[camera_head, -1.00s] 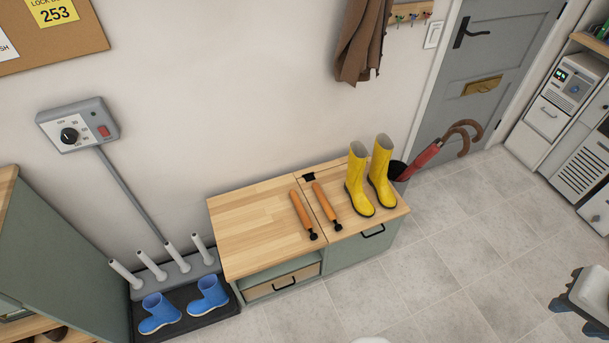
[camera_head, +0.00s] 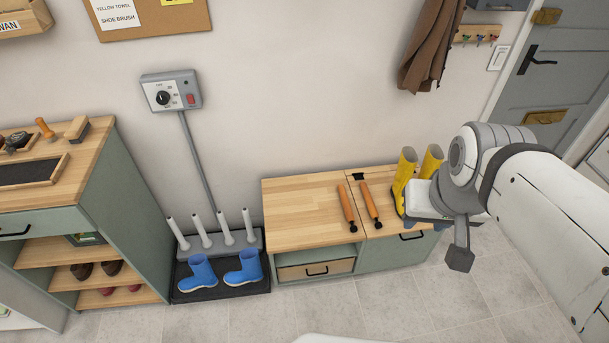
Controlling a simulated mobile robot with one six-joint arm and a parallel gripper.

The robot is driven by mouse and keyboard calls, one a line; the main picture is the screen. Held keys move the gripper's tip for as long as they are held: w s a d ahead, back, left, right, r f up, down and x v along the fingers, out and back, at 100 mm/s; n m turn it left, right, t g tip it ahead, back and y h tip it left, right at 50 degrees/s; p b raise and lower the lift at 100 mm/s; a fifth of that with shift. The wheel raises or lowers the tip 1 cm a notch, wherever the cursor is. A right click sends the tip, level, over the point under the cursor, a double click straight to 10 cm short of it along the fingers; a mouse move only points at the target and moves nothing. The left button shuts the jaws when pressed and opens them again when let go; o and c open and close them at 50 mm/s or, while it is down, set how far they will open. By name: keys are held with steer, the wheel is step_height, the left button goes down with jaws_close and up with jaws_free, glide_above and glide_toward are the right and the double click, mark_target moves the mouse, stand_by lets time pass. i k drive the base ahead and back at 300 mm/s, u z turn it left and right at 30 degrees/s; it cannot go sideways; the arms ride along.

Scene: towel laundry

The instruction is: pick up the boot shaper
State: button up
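Two orange-brown boot shapers with black ends lie side by side on the wooden bench top (camera_head: 305,218). The left shaper (camera_head: 346,204) is on the larger left panel, and the right shaper (camera_head: 370,202) is just right of the seam. My gripper (camera_head: 428,210) is at the right, in front of the yellow boots in the picture and right of both shapers. It appears apart from them. Its fingers cannot be made out clearly, so its opening does not show.
Yellow boots (camera_head: 406,172) stand upright on the bench's right end, partly hidden by my arm. Blue boots (camera_head: 202,273) stand on a dark tray below a boot dryer (camera_head: 218,243). A shelf unit (camera_head: 130,185) stands at the left. The bench's left half is clear.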

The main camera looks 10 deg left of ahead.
mark_target(346, 207)
steer(key=u, duration=0.5)
steer(key=i, duration=1)
